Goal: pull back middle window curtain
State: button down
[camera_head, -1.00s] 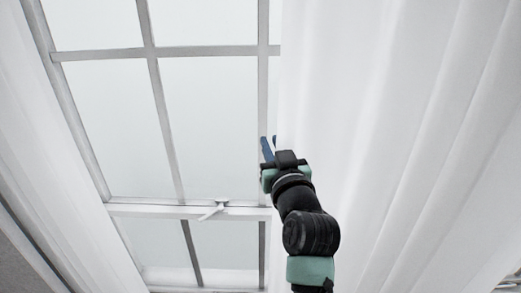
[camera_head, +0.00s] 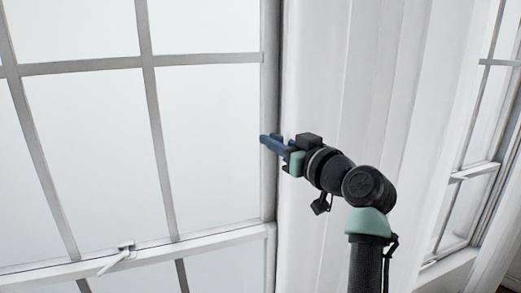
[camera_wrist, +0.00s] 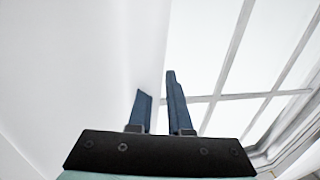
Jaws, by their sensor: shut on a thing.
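The white curtain (camera_head: 375,75) hangs in folds to the right of a window (camera_head: 205,140) with pale panes and a white frame. My gripper (camera_head: 266,140) is at the curtain's left edge, its blue fingers pointing left in the head view. In the wrist view, my gripper (camera_wrist: 158,92) has a small gap between its two fingers, and the curtain (camera_wrist: 75,65) fills the left side and reaches between them. The gripper is shut on the curtain edge. The window panes (camera_wrist: 195,55) show to the right in the wrist view. The exact pinched cloth is hard to make out.
A window latch (camera_head: 118,258) sits on the lower rail of the window. Another window (camera_head: 478,190) shows at the right, beyond the curtain. The space before the glass left of my gripper is clear.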

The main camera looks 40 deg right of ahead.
jog(key=shift+s+d, duration=0.15)
jog(key=shift+d, duration=0.1)
jog(key=c, duration=0.8)
grip_release()
jog(key=shift+d, duration=0.15)
jog(key=shift+c, duration=0.2)
jog(key=shift+a, duration=0.2)
jog(key=s+a+b, duration=0.1)
jog(key=s+b, duration=0.2)
jog(key=s, duration=0.9)
jog(key=shift+s+a+b, duration=0.4)
jog(key=shift+w, duration=0.1)
